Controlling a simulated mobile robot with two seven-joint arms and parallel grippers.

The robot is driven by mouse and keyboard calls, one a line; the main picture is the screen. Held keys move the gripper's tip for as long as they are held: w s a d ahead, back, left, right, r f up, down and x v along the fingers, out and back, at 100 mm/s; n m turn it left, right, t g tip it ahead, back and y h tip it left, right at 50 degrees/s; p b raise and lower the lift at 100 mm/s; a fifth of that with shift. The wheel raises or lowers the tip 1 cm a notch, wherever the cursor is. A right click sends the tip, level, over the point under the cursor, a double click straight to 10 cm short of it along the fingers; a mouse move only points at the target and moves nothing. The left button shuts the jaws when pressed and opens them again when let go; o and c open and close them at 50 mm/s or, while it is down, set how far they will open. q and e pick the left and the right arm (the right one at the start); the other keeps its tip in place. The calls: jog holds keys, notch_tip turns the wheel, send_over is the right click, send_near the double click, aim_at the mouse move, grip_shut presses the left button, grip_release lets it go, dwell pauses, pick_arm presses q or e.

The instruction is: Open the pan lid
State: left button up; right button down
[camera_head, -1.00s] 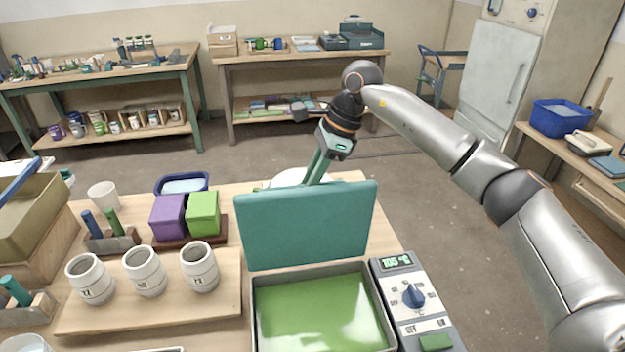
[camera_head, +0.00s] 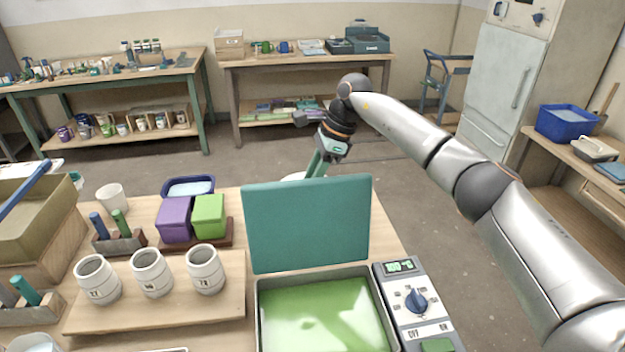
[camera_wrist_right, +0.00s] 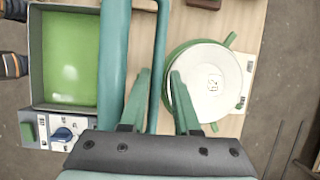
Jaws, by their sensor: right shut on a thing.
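The pan (camera_head: 262,315) is a grey rectangular tray with green glaze inside, at the front of the table. Its teal lid (camera_head: 306,225) stands raised, about upright, along the pan's far edge. The wrist view shows the lid edge-on (camera_wrist_right: 114,60) beside the open pan (camera_wrist_right: 36,60). My right gripper (camera_head: 318,165) is behind the lid, pointing down, with its fingertips partly hidden by the lid in the head view. In the wrist view my right gripper (camera_wrist_right: 160,85) is shut on the lid's teal handle bar (camera_wrist_right: 158,35). My left gripper is not in view.
A control box with a blue dial (camera_head: 417,301) stands right of the pan. Three grey cups (camera_head: 151,273) on a board and purple (camera_head: 175,220) and green (camera_head: 209,217) blocks are to the left. A round white-topped pot (camera_wrist_right: 208,85) sits close behind the lid.

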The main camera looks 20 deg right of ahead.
jog(key=shift+w+d+f+t, duration=0.2)
jog(key=shift+w+d+t, duration=0.1)
jog(key=shift+w+d, duration=0.15)
jog(key=c, duration=1)
grip_release()
jog(key=shift+o, duration=0.8)
jog(key=shift+w+f, duration=0.35)
jog(key=shift+w, duration=0.15)
jog(key=shift+r, duration=0.15)
jog(key=shift+r, duration=0.15)
jog(key=v, duration=1.2)
jog(key=shift+a+b, duration=0.2)
jog(key=shift+b, duration=0.25)
